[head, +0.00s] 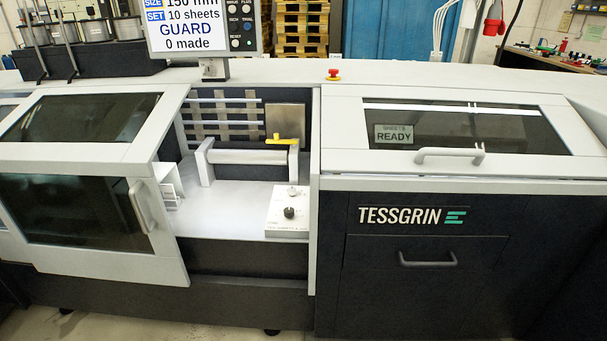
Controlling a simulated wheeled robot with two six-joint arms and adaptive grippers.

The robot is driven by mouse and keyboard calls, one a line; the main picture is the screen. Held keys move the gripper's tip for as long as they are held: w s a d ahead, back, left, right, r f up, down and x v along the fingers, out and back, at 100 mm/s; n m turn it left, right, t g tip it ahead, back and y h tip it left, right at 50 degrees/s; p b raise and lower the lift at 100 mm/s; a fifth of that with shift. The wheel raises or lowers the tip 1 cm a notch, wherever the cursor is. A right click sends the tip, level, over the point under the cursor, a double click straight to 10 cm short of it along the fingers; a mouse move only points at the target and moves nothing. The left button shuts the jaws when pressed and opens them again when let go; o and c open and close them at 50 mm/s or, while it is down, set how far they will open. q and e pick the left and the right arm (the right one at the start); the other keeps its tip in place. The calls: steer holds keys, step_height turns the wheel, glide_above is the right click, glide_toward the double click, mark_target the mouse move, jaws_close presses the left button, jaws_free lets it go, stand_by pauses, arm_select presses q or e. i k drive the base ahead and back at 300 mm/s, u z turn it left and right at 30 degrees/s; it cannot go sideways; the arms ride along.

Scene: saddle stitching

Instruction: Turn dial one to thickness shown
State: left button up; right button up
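A small black dial (289,212) sits on a light panel (287,229) in the open bay of the stitching machine. Its pointer and scale are too small to read. A smaller light knob (292,190) stands just behind it. The display (187,27) at the top reads "150 mm", "SET 10 sheets", "GUARD" and "0 made", with its top line cut off; no thickness shows in the visible part. Neither of my grippers is in the head view.
The bay holds a roller bar (247,157) with a yellow lever (285,141). The left guard (87,213) and the right cover (447,127) with its handle (449,153) flank the bay. A red stop button (333,73) stands on top.

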mark_target(290, 211)
steer(key=z, duration=3.95)
steer(key=k, duration=1.65)
steer(key=u, duration=1.4)
